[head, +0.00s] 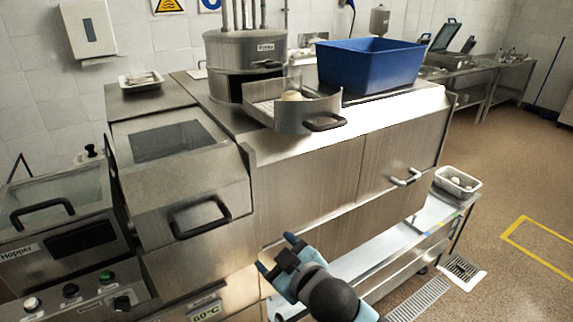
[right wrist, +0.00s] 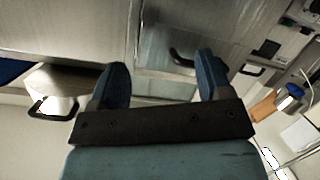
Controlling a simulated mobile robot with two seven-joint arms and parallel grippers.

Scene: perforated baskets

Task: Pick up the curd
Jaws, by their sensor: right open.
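A pale rounded lump, which looks like the curd (head: 292,95), sits in a steel tray with a dark handle (head: 308,114) on the steel counter, in front of the round steel vessel. My right gripper (head: 277,254) is open and empty, low in front of the cabinet front and well below the tray. In the right wrist view its two blue fingers (right wrist: 163,70) stand apart with nothing between them. The handled tray also shows there at the left (right wrist: 65,82); I cannot make out the curd in it. My left gripper is not in view.
A blue crate (head: 368,68) stands on the counter right of the tray. White baskets with pale contents stand at the left (head: 141,80) and on the low right shelf (head: 457,186). Cabinet handles (head: 405,178) and a machine handle (head: 202,220) stick out. The floor at right is open.

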